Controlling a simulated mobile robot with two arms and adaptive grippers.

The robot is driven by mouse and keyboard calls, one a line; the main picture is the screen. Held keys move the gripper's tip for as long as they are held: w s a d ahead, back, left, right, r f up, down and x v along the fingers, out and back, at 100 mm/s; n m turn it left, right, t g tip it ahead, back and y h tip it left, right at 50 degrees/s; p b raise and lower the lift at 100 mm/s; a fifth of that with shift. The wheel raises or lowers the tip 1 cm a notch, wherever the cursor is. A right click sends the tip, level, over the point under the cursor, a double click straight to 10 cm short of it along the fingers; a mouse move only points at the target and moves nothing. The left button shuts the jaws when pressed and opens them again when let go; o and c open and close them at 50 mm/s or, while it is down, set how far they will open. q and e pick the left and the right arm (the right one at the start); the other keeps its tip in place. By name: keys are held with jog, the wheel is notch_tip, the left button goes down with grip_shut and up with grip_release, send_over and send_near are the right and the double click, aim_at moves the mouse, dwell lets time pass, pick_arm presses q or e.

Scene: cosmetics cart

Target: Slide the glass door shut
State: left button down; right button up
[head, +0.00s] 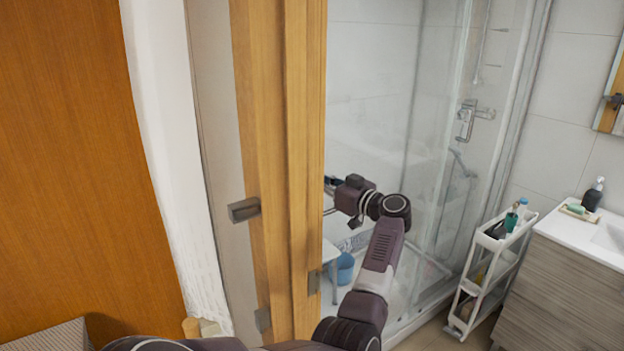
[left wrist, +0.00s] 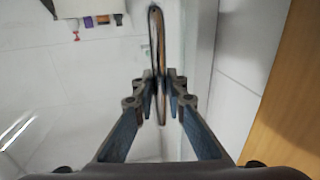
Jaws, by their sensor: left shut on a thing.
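The shower's glass door panels (head: 436,150) stand in the middle of the head view, beyond the wooden door frame. How far the sliding panel is open is hard to tell. My left gripper (head: 332,192) reaches into the shower area, its fingertips partly hidden by the wooden frame. In the left wrist view, my left gripper (left wrist: 161,98) is shut on a long, narrow, upright handle (left wrist: 159,45), with one finger on each side. The handle's attachment to the glass is not clear. My right gripper is out of view.
The wooden frame (head: 304,130) stands close on the left of my arm. A white slim cart (head: 478,291) with bottles stands right of the shower, beside the sink cabinet (head: 570,285). A blue bucket (head: 345,268) and a pale stool (head: 330,255) are low behind my arm.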

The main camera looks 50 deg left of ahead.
pick_arm(q)
jog(key=shift+s+a+f, duration=0.1)
jog(key=shift+s+f, duration=0.1)
jog(key=shift+s, duration=0.05)
jog(key=shift+w, duration=0.1)
jog(key=c, duration=2)
grip_release()
jog(key=shift+s+r, duration=0.2)
jog(key=shift+s, duration=0.1)
jog(key=shift+o, duration=0.2)
jog(key=shift+w, duration=0.2)
jog(key=shift+w+d, duration=0.15)
jog(key=shift+d, duration=0.25)
jog(key=d, duration=1.1)
jog(key=shift+w, duration=0.45)
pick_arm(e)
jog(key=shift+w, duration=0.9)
pick_arm(q)
jog(key=shift+d, duration=0.1)
